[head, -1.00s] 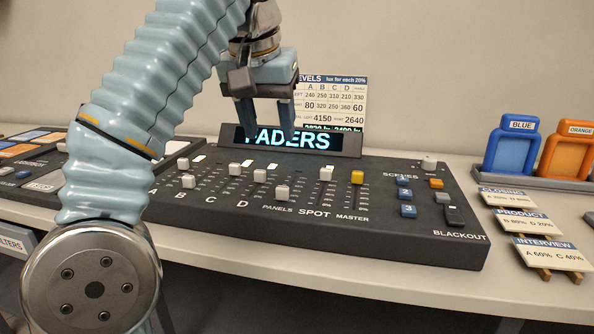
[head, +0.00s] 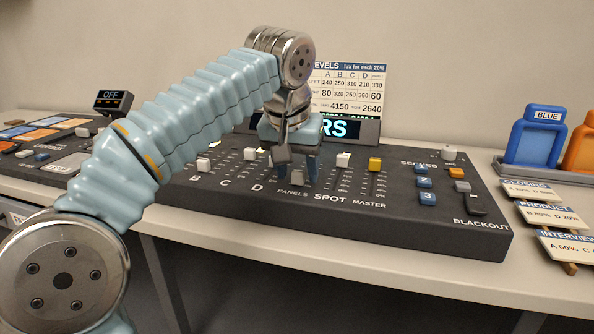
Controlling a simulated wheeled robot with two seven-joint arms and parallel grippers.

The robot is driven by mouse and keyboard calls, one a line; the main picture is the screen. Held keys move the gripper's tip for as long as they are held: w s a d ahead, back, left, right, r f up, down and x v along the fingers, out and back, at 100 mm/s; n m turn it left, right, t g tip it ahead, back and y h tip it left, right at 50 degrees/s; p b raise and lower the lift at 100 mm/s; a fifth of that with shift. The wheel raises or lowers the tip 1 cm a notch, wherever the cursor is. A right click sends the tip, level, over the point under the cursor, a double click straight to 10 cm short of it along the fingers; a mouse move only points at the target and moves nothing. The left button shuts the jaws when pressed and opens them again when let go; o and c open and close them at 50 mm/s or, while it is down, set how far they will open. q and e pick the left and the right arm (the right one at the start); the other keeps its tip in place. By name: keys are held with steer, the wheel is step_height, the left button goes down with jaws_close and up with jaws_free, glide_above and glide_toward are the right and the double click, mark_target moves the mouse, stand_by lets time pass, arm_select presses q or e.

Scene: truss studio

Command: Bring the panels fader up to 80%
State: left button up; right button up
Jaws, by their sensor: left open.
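The lighting desk (head: 420,220) has a row of faders. The panels fader's pale cap (head: 297,178) sits at the low, near end of its slot, just above the PANELS label (head: 292,191). My left gripper (head: 297,172) is open and low over the desk, its two blue fingers on either side of that cap in the picture. I cannot tell whether they touch it. The gripper and fingers hide the upper part of the panels slot. My right gripper is not in view.
The white spot cap (head: 343,160) and yellow master cap (head: 375,164) stand close to the right. Another white cap (head: 250,154) is to the left. A display (head: 355,128), partly covered by my arm, and a levels card (head: 360,85) stand behind. Scene buttons (head: 426,183) are at right.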

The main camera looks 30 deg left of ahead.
arm_select(q)
jaws_close()
stand_by(0.3)
